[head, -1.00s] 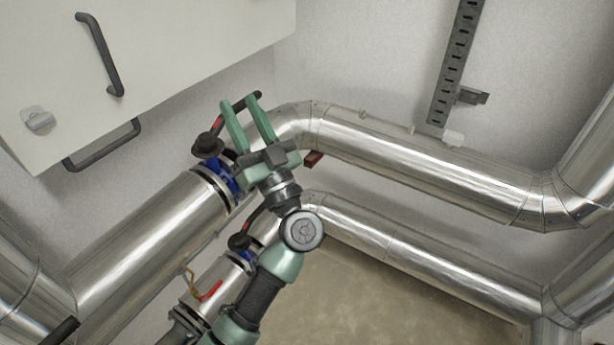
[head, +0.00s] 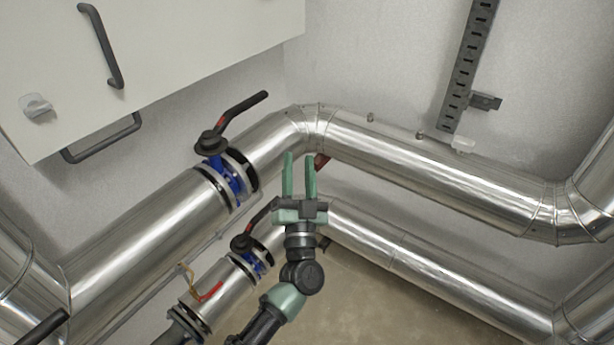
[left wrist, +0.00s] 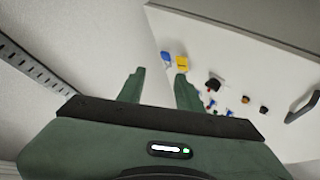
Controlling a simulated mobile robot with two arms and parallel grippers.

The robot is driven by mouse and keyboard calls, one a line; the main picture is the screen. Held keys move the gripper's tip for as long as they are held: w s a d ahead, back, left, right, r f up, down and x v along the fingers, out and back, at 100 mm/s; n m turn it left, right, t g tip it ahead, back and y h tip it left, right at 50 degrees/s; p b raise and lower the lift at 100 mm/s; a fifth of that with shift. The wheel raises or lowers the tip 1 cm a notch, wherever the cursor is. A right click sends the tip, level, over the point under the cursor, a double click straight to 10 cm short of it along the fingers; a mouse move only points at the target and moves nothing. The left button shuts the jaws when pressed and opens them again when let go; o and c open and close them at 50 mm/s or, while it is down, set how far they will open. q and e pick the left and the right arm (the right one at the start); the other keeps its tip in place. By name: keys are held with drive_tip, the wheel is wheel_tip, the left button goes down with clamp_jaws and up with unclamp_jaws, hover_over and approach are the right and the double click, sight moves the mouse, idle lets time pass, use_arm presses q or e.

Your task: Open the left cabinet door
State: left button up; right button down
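The white cabinet (head: 190,50) fills the upper left of the head view; its visible front looks shut. A dark bar handle (head: 101,46) and a light grey knob (head: 36,106) are on that front. Which door is the left one cannot be told. In the left wrist view a white cabinet face (left wrist: 225,42) and a dark handle (left wrist: 303,107) show at the right. My left gripper (head: 299,156) is open and empty, in front of the pipes, right of and below the cabinet. Its fingers also show in the left wrist view (left wrist: 158,72). My right gripper is out of view.
Silver pipes (head: 430,165) run along the walls below the cabinet. A valve with a black lever (head: 242,112) stands between gripper and cabinet; a smaller valve (head: 246,242) is lower. A second dark handle (head: 100,143) is below the front. A slotted rail (head: 466,70) is on the wall.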

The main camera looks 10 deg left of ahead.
sight(110, 50)
use_arm(q)
drive_tip(key=shift+w+d+f+m+h, duration=0.1)
drive_tip(key=shift+d+f+m+h, duration=0.2)
drive_tip(key=shift+f, duration=0.4)
drive_tip(key=shift+w+d+f+m+h, duration=0.1)
drive_tip(key=shift+d+f+m+h, duration=0.15)
drive_tip(key=shift+f, duration=0.4)
drive_tip(key=shift+a+r, duration=0.1)
